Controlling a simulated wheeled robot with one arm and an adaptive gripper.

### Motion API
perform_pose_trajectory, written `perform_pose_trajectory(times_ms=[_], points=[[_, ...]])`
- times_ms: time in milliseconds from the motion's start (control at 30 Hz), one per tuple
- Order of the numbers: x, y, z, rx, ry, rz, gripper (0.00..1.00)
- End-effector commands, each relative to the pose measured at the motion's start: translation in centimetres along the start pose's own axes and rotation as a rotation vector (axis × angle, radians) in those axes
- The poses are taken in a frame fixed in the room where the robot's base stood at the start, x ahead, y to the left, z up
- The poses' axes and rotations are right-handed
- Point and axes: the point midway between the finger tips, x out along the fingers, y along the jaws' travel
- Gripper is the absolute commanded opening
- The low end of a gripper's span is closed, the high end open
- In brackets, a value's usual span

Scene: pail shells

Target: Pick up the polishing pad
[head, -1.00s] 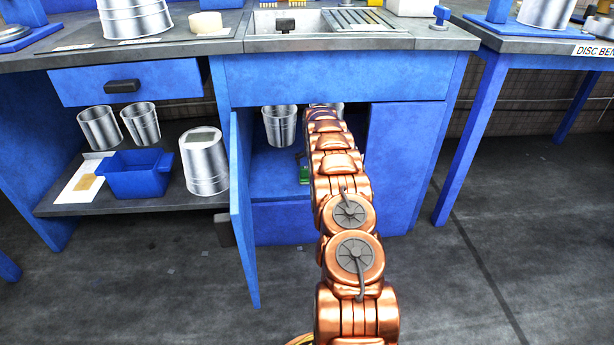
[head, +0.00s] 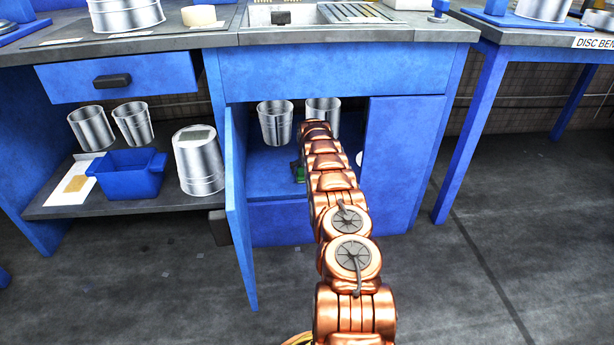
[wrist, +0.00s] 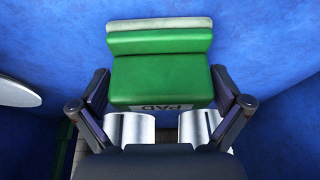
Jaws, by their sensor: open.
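The polishing pad (wrist: 160,75) is a green block with a pale grey-green layer along its far edge and a "PAD" label on its near face. In the head view a small green part of it (head: 300,174) shows inside the open cupboard, left of my arm; the rest is hidden by the arm. My gripper (wrist: 160,88) is open in the wrist view, with one finger on each side of the block. I cannot tell whether the fingers touch it.
Two metal pails (head: 275,124) (head: 322,112) stand at the back of the blue cupboard. An open door (head: 238,205) is left of my arm and a blue panel (head: 403,160) is right. A pale round thing (wrist: 15,92) is at the wrist view's left.

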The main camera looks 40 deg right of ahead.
Motion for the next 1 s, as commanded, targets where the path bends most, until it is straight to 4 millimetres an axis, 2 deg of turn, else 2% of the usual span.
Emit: perform_pose_trajectory(times_ms=[133, 633, 867, 1000], points=[[-0.06, -0.13, -0.02, -0.002, 0.000, -0.001, 1.00], [0.00, 0.02, 0.06, 0.001, -0.002, 0.000, 0.48], [-0.04, 0.03, 0.06, 0.001, -0.002, 0.000, 0.47], [-0.77, 0.05, -0.25, 0.001, -0.002, 0.000, 0.47]])
